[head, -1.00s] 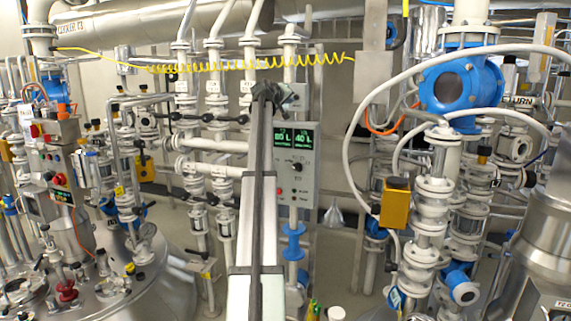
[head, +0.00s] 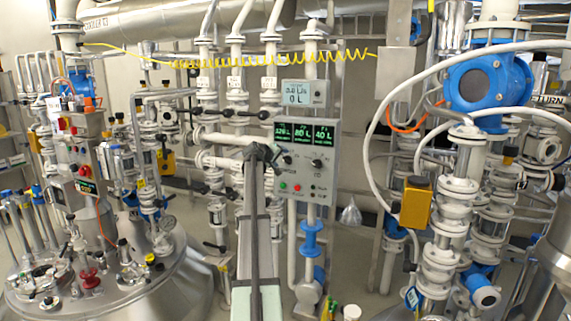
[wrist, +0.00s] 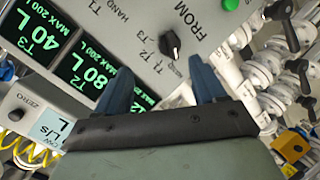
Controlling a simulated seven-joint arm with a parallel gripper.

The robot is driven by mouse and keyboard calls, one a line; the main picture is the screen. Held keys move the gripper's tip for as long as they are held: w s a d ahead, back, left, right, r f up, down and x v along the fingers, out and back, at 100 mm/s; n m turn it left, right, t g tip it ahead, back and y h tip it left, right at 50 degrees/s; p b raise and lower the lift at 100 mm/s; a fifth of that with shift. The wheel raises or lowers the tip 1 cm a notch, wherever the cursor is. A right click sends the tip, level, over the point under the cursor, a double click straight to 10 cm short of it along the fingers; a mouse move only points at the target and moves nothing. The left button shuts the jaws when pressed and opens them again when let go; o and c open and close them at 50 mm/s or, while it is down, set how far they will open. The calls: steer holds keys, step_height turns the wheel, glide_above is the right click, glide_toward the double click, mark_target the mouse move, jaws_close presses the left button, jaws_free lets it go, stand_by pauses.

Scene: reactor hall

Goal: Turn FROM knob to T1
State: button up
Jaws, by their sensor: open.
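The grey control panel (head: 306,205) faces me, with lit green tank displays. The FROM knob (wrist: 172,45) is small and black, with T1, T2 and T3 marks around it; I cannot tell surely which mark it points at. It also shows at the panel's left side in the head view (head: 287,159). My gripper (wrist: 162,72) is open and empty, its two blue fingers apart. In the wrist view the knob lies between and just beyond the fingertips, apart from them. In the head view my gripper (head: 262,153) is at the panel's left edge.
The TO knob (head: 317,163) sits right of the FROM knob. A red button (head: 283,185) and a green button (head: 297,187) are below. A flow display (head: 303,93) is above the panel. White pipes (head: 237,90) with valves stand close to the left.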

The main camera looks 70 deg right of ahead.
mark_target(287, 161)
steer(key=shift+o, duration=0.6)
step_height(287, 161, down, 6)
steer(key=a+n, duration=0.2)
steer(key=shift+w+a+r, duration=0.15)
steer(key=shift+r, duration=0.05)
steer(key=d+n+t+h, duration=0.1)
steer(key=d+n+h, duration=0.3)
steer(key=d+n, duration=0.6)
steer(key=n, duration=0.7)
steer(key=shift+w+d+r, duration=0.2)
steer(key=shift+d+r, duration=0.05)
steer(key=shift+d, duration=0.1)
steer(key=shift+c, duration=0.3)
steer(key=c, duration=1)
